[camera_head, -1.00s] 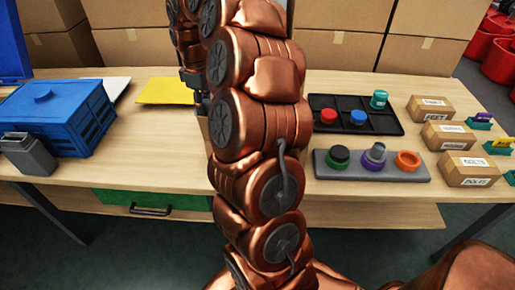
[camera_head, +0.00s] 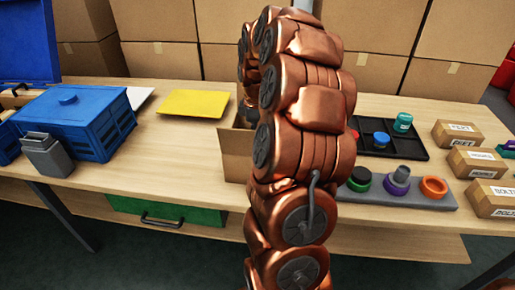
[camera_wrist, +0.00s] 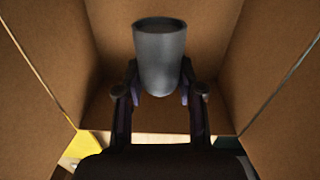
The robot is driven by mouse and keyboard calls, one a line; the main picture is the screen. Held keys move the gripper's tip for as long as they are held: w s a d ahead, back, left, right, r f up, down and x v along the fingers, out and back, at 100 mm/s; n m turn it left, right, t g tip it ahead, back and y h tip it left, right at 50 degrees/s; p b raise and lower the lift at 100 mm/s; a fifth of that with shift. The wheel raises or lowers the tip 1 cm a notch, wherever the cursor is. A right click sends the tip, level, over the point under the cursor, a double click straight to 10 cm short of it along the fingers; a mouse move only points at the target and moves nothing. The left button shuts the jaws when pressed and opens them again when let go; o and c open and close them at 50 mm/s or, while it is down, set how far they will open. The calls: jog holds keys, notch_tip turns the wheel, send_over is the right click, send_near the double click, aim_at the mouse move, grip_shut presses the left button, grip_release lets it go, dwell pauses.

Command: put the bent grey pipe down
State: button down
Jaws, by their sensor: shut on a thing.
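The grey pipe (camera_wrist: 160,58) shows in the wrist view as a smooth grey tube with its open end toward the top. Its bend cannot be made out from here. My gripper (camera_wrist: 160,92) is shut on it, with one finger on each side. Pipe and gripper are inside or over the open cardboard box (camera_wrist: 60,50), with brown walls around them. Whether the pipe touches the bottom cannot be told. In the head view the same box (camera_head: 236,152) stands on the table, partly behind my arm, which hides the gripper and pipe.
A blue crate (camera_head: 75,125), a grey bin (camera_head: 46,156) and a yellow sheet (camera_head: 194,104) lie left of the box. Right of my arm are a black tray (camera_head: 385,146), a grey rack (camera_head: 440,203) with several coloured caps, and labelled cartons (camera_head: 476,161).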

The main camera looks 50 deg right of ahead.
jog(key=shift+f, duration=2.35)
jog(key=shift+f, duration=0.15)
jog(key=c, duration=0.7)
grip_release()
notch_tip(320, 180, up, 12)
jog(key=shift+s+a+r, duration=0.1)
jog(key=shift+r, duration=0.1)
